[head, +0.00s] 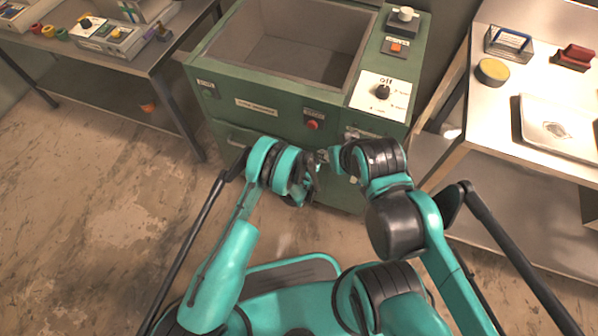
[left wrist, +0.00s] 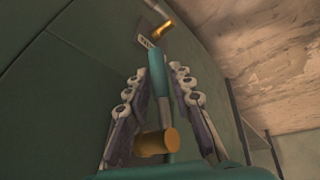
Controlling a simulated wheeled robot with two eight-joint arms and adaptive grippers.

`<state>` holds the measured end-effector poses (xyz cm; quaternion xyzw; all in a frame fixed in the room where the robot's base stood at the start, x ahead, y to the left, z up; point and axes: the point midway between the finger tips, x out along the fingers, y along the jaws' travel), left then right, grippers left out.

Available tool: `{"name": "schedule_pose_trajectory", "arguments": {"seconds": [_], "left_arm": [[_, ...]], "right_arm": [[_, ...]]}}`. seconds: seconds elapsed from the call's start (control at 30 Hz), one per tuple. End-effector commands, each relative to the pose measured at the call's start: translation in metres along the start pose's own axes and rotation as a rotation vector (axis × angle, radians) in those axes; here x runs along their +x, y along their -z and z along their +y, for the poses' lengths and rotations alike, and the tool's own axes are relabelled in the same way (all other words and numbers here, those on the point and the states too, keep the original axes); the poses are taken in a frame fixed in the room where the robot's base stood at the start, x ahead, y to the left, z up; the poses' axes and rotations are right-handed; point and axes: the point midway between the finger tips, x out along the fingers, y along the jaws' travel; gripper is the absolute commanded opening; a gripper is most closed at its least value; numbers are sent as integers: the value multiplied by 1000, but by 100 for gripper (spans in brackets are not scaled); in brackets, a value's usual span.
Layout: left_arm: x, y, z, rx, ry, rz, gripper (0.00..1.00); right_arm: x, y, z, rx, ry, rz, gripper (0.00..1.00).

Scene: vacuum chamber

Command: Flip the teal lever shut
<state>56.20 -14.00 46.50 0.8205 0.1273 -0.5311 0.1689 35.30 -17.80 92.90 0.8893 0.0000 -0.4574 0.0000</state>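The teal lever (left wrist: 157,72) shows in the left wrist view as an upright bar between the two fingers of my left gripper (left wrist: 160,88). Brass-coloured cylindrical ends show near it, one low between the fingers (left wrist: 155,143) and one above (left wrist: 162,30). The fingers stand apart on both sides of the lever, with a narrow gap visible. In the head view my left gripper (head: 312,172) is at the front of the green vacuum chamber (head: 255,118); the lever is mostly hidden there. My right arm reaches the chamber's right front, and its gripper fingers cannot be made out.
The chamber's open top has a bare rim (head: 225,72). Its panel has a black dial (head: 383,92), and a red button (head: 312,125) is on the front. A table with tools (head: 150,55) stands left, and a pale bench (head: 500,110) right. Floor at left is clear.

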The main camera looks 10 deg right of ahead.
Motion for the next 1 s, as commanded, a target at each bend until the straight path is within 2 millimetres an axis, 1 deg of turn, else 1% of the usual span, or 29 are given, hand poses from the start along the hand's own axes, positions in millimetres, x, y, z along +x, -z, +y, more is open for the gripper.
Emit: {"name": "schedule_pose_trajectory", "arguments": {"seconds": [0.03,0.07,0.47,0.67,1.0], "left_arm": [[0,0,0,0,0,0,2],[0,0,0,0,0,0,0],[-1,-1,1,-14,-17,-32,0],[-5,-4,4,-50,-67,-123,0],[-14,-11,11,-131,-183,-334,0]], "right_arm": [[0,0,0,0,0,0,37],[0,0,0,0,0,0,37],[0,0,0,0,0,0,37],[0,0,0,0,0,0,37],[0,0,0,0,0,0,37]]}}
